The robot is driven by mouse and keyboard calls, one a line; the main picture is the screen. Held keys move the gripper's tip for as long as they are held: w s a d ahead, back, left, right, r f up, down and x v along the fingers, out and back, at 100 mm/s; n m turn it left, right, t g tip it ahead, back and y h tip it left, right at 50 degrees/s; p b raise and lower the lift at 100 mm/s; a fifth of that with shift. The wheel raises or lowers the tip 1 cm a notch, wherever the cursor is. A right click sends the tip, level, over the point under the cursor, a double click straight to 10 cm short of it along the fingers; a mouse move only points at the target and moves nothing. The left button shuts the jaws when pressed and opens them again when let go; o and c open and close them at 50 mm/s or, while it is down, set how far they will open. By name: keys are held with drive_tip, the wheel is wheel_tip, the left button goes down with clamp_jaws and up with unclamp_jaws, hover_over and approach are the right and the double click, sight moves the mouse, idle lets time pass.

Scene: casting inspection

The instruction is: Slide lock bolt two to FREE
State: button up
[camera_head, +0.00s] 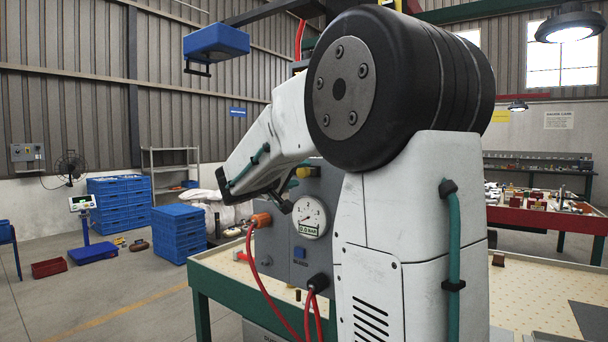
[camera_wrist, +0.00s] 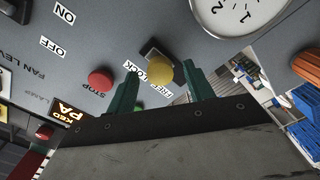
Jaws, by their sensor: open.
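A yellow round knob (camera_wrist: 160,71), apparently the lock bolt's, sits on a dark mount on the grey panel in the wrist view. White FREE and LOCK lettering lies beside it, partly covered by the knob and a finger; I see no bolt number and cannot tell its position. My gripper (camera_wrist: 162,80) is open, its two green fingers on either side of the knob in the picture. I cannot tell whether they touch it. In the head view a yellow knob (camera_head: 303,172) shows at the panel's upper part, and my arm hides much of the gripper.
The grey panel (camera_head: 272,240) carries a dial gauge (camera_head: 310,218), which reads 0.0 bar, and red cables (camera_head: 277,300). A red STOP button (camera_wrist: 100,80) is left of the knob in the wrist view. Blue crates (camera_head: 178,233) stand behind.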

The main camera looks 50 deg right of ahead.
drive_tip(key=shift+w+d, duration=0.1)
drive_tip(key=shift+d, duration=1.55)
clamp_jaws()
drive_tip(key=shift+w+a, duration=0.2)
drive_tip(key=shift+w, duration=1.75)
unclamp_jaws()
drive_tip(key=shift+w+f, duration=0.1)
approach(301, 173)
drive_tip(key=w+d, duration=0.1)
drive_tip(key=w, duration=0.1)
drive_tip(key=w+d, duration=0.2)
drive_tip(key=shift+w, duration=0.15)
